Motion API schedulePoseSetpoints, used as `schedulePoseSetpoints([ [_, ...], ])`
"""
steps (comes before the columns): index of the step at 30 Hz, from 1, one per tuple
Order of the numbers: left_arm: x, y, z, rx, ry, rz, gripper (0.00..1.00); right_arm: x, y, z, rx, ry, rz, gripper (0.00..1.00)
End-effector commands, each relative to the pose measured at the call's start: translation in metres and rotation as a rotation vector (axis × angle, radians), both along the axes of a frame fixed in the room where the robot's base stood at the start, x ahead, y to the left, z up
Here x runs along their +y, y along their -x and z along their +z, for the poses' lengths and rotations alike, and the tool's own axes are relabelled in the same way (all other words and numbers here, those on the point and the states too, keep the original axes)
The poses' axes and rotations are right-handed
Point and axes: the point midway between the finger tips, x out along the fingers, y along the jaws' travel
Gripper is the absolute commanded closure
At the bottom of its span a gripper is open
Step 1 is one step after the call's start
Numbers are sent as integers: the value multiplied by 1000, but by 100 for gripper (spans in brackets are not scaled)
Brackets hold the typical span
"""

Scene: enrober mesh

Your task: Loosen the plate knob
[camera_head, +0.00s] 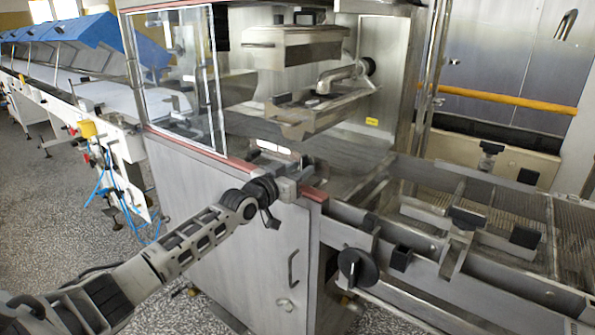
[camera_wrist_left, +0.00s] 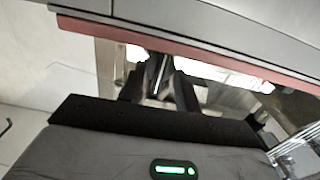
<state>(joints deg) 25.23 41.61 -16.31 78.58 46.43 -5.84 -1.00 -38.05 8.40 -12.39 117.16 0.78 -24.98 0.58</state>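My left gripper (camera_head: 284,178) reaches in from the left, at the red-edged front corner of the steel machine. In the left wrist view, the dark fingers of my left gripper (camera_wrist_left: 160,72) stand apart below the red edge, with a narrow silvery piece showing between them. I cannot tell whether they touch it. A large round black knob (camera_head: 355,266) sits on the side of the conveyor frame, right of my gripper and apart from it. Several smaller black knobs or blocks are on the frame, and I cannot tell which one is the plate knob. My right gripper is not in view.
The machine's cabinet door (camera_head: 240,255) stands below my left wrist. A clear guard panel (camera_head: 180,85) is above left. The red edge strip (camera_wrist_left: 150,40) runs close over the fingers. A mesh conveyor (camera_head: 575,240) lies at right, and a blue-covered line (camera_head: 75,40) at back left.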

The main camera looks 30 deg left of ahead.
Motion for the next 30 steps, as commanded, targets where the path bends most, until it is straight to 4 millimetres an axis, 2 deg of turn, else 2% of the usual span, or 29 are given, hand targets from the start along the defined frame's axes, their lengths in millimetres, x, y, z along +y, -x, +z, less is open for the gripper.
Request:
schedulePoseSetpoints([
  [7, 0, 1, 0, 1, -1, 0, 67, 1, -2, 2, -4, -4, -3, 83],
  [11, 0, 11, -1, 2, -1, -1, 67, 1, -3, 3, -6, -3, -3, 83],
  [14, 1, 25, -2, 4, -1, -1, 67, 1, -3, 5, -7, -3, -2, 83],
  [30, 10, 131, -2, 4, -2, -1, 67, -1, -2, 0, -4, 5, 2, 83],
])
